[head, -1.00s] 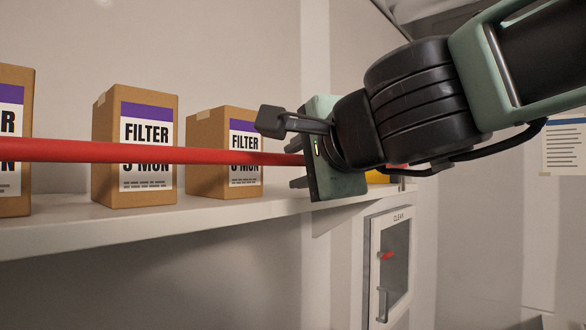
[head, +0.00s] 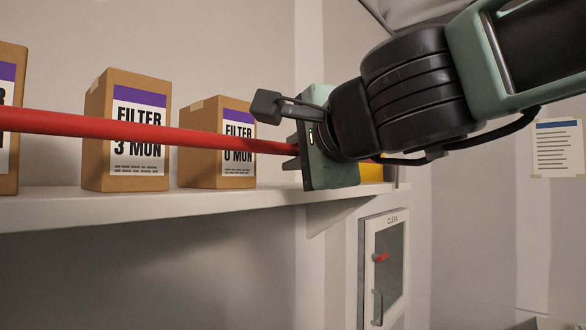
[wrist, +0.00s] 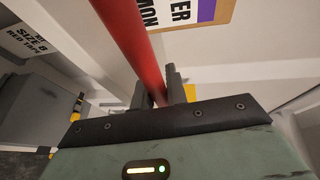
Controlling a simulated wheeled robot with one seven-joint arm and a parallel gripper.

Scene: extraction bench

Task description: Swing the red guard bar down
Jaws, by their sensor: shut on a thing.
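The red guard bar (head: 150,131) runs across the head view from the left edge to my gripper, in front of the boxes on the shelf. It slopes slightly down toward the right. My gripper (head: 294,152) is at the bar's right part, and its body hides what lies behind. In the wrist view the bar (wrist: 137,45) passes down between the two dark fingers of my gripper (wrist: 160,90), which are shut on it. The bar's ends and its pivot are not clearly in view.
A white shelf (head: 120,207) carries cardboard filter boxes (head: 125,90), close behind the bar. A yellow object (head: 370,173) is partly hidden behind my gripper. Below right is a cabinet door marked CLEAN (head: 385,265) with a red knob. Below the shelf looks clear.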

